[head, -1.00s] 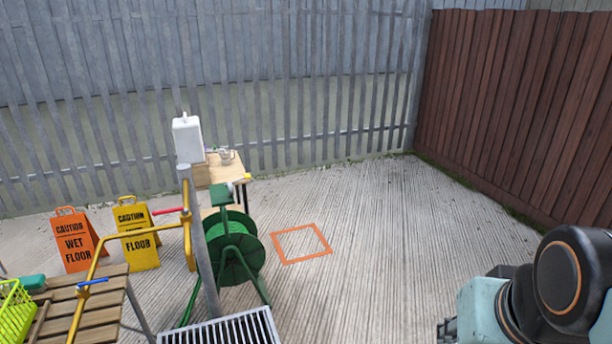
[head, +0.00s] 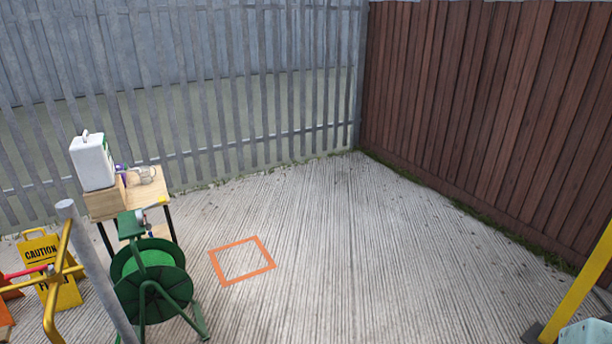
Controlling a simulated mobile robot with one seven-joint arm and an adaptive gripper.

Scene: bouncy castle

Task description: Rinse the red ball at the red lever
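The red lever (head: 50,270) sits at the left edge of the head view, on a yellow pipe (head: 57,295) beside a grey post (head: 95,265). It is seen in front of the caution signs. No red ball shows in the head view. My gripper is out of the picture; only a small pale piece, which may be part of my arm, shows at the bottom right corner.
A green hose reel (head: 150,285) stands right of the post. Behind it is a wooden table (head: 148,195) with a white container (head: 92,162). A yellow caution sign (head: 45,255) stands at left. An orange square (head: 242,261) marks open concrete. A yellow bar (head: 582,285) slants at right.

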